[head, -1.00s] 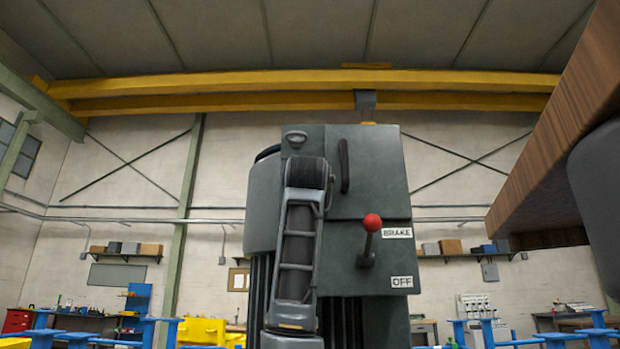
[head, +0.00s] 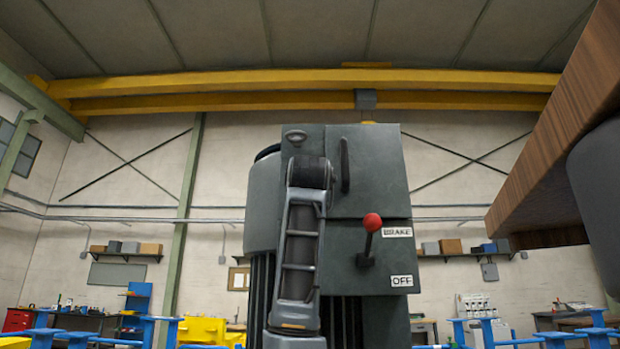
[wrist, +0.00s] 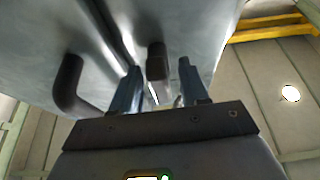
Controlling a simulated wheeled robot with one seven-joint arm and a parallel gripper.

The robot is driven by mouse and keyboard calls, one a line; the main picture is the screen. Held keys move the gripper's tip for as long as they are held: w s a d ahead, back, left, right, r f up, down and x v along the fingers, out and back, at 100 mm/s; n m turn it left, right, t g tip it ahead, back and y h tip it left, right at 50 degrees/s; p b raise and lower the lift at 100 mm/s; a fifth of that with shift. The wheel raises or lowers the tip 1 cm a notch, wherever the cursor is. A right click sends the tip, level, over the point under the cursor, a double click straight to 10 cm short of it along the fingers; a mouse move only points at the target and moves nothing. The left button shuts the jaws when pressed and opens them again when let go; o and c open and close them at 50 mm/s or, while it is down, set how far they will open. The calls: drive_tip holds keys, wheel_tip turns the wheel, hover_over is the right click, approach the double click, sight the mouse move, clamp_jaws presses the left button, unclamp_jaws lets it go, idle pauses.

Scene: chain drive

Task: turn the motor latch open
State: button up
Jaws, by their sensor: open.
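The grey motor housing (head: 365,270) stands in the middle of the head view, with a dark curved handle (head: 344,165) on its upper front. In the wrist view the housing fills the top, and the curved handle (wrist: 68,85) is at the left. A dark stub (wrist: 157,62), which looks like the motor latch, sticks out between the two blue fingers of my gripper (wrist: 158,80). The fingers are apart, one on each side of it. I cannot tell whether they touch it.
A red-knobbed lever (head: 371,222) stands out from the housing front beside the BRAKE (head: 398,232) and OFF (head: 402,281) labels. A wooden slab (head: 550,150) juts in at the upper right. Blue rails (head: 150,325) run low across the view.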

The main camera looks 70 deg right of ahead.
drive_tip(key=b+v, duration=0.2)
drive_tip(key=v, duration=0.5)
drive_tip(key=shift+a+f+b, duration=0.2)
drive_tip(key=shift+a+b, duration=0.1)
drive_tip(key=shift+s, duration=0.15)
